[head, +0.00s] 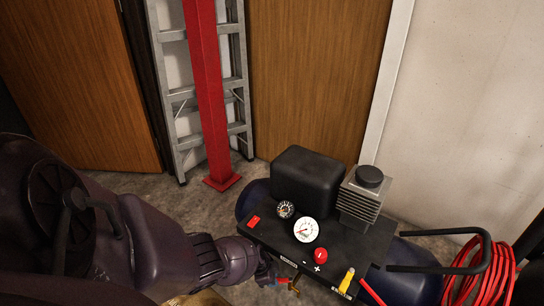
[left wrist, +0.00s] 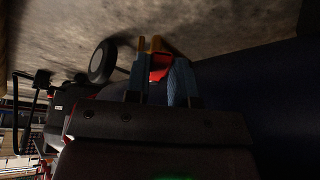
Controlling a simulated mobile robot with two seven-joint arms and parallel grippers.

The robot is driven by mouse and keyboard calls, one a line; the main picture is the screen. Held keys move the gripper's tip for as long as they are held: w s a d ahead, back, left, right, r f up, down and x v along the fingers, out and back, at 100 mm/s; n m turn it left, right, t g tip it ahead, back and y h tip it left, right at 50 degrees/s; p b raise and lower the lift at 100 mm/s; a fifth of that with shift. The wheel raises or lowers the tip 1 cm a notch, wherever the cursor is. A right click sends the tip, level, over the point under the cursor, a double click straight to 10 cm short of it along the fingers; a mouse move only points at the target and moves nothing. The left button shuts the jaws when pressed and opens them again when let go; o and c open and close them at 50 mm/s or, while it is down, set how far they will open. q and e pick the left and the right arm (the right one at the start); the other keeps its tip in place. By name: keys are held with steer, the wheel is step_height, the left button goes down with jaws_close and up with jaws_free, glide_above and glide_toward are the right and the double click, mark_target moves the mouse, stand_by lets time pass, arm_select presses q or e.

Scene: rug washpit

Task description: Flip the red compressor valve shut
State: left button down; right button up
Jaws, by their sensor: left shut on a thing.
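The compressor has a black top panel (head: 375,245) on a dark blue tank (head: 415,284). The red valve handle (head: 282,281) is small and sits low at the panel's front edge, beside a brass fitting (head: 294,287). My left gripper (head: 270,275) reaches it from the left, with its fingers partly hidden behind my wrist and the panel edge. In the left wrist view, the blue fingers of my left gripper (left wrist: 160,80) are shut on the red handle (left wrist: 160,67). Orange-yellow pieces (left wrist: 155,43) show just beyond the fingers. My right gripper is not in view.
The panel carries gauges (head: 306,230), a red knob (head: 320,256) and a yellow handle (head: 347,280). A black housing (head: 306,180) and a finned cylinder (head: 362,200) stand behind. A red hose (head: 485,270) hangs at right. A red post (head: 207,90) and ladder (head: 180,95) stand behind.

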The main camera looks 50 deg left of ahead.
arm_select(q)
steer(key=shift+a+m, duration=0.2)
steer(key=shift+m, duration=0.2)
stand_by(0.5)
steer(key=c, duration=1)
jaws_free()
steer(key=shift+o, duration=0.2)
steer(key=shift+w, duration=0.1)
steer(key=shift+a+r+p, duration=0.15)
steer(key=shift+r+p, duration=0.4)
steer(key=shift+r, duration=0.15)
steer(key=s+a, duration=0.7)
steer(key=s, duration=0.3)
steer(key=shift+f+b, duration=0.15)
steer(key=shift+b, duration=0.2)
